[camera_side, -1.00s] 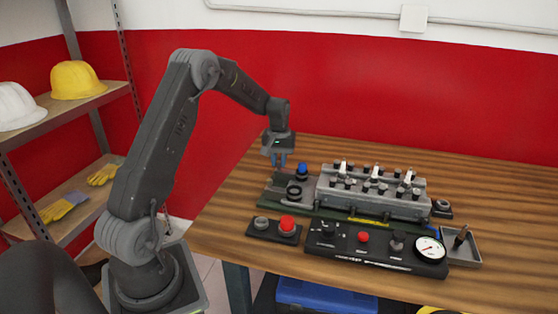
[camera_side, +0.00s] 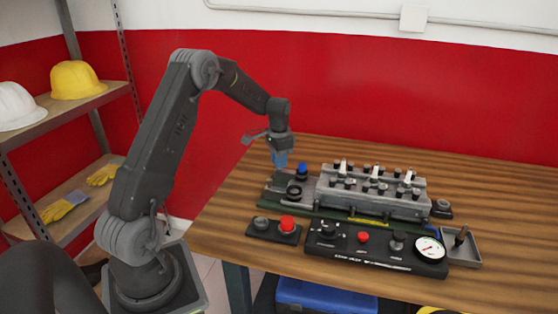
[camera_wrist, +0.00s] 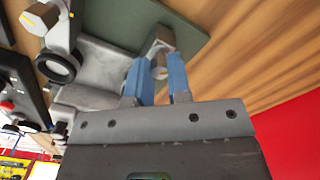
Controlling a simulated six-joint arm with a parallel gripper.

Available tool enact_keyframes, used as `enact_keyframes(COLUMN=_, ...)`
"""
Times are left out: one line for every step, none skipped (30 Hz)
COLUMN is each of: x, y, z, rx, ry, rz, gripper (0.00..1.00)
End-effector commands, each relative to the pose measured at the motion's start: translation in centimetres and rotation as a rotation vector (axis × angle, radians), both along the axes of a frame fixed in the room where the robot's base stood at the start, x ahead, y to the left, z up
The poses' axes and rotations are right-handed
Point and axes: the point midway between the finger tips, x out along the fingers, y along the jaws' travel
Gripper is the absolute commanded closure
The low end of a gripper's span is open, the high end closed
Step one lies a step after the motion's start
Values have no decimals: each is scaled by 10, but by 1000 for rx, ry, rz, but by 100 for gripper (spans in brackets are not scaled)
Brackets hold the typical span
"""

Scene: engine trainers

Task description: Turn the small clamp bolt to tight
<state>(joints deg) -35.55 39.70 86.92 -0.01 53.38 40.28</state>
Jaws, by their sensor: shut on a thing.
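My gripper (camera_side: 280,160) points down at the left end of the engine trainer (camera_side: 375,203), its blue fingers low over the dark green base plate. In the wrist view the fingers (camera_wrist: 156,76) are closed around the small clamp bolt (camera_wrist: 160,45), a grey metal bolt that stands at the plate's edge. The fingers hide part of it. In the side view the bolt is hidden behind the fingers. I cannot read how tight it is.
A box with a red button (camera_side: 287,222), a panel with a gauge (camera_side: 429,248) and a tray (camera_side: 466,258) lie in front. The table behind the trainer is clear.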

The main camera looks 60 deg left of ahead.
Motion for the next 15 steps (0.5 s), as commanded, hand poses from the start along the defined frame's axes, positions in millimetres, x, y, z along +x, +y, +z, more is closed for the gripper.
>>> enact_keyframes(x=0, y=0, z=1, rx=0, ry=0, rz=-46, gripper=100)
enact_keyframes(x=0, y=0, z=1, rx=0, ry=0, rz=-74, gripper=100)
enact_keyframes(x=0, y=0, z=1, rx=0, ry=0, rz=-112, gripper=100)
enact_keyframes(x=0, y=0, z=1, rx=0, ry=0, rz=-141, gripper=100)
enact_keyframes(x=0, y=0, z=1, rx=0, ry=0, rz=-169, gripper=100)
enact_keyframes(x=0, y=0, z=1, rx=0, ry=0, rz=-207, gripper=100)
enact_keyframes(x=0, y=0, z=1, rx=0, ry=0, rz=-235, gripper=100)
enact_keyframes(x=0, y=0, z=1, rx=0, ry=0, rz=-263, gripper=100)
enact_keyframes(x=0, y=0, z=1, rx=0, ry=0, rz=-300, gripper=100)
enact_keyframes(x=0, y=0, z=1, rx=0, ry=0, rz=-327, gripper=100)
enact_keyframes(x=0, y=0, z=1, rx=0, ry=0, rz=-353, gripper=100)
enact_keyframes(x=0, y=0, z=1, rx=0, ry=0, rz=-388, gripper=100)
enact_keyframes(x=0, y=0, z=1, rx=0, ry=0, rz=-412, gripper=100)
enact_keyframes(x=0, y=0, z=1, rx=0, ry=0, rz=-436, gripper=100)
enact_keyframes(x=0, y=0, z=1, rx=0, ry=0, rz=-467, gripper=100)
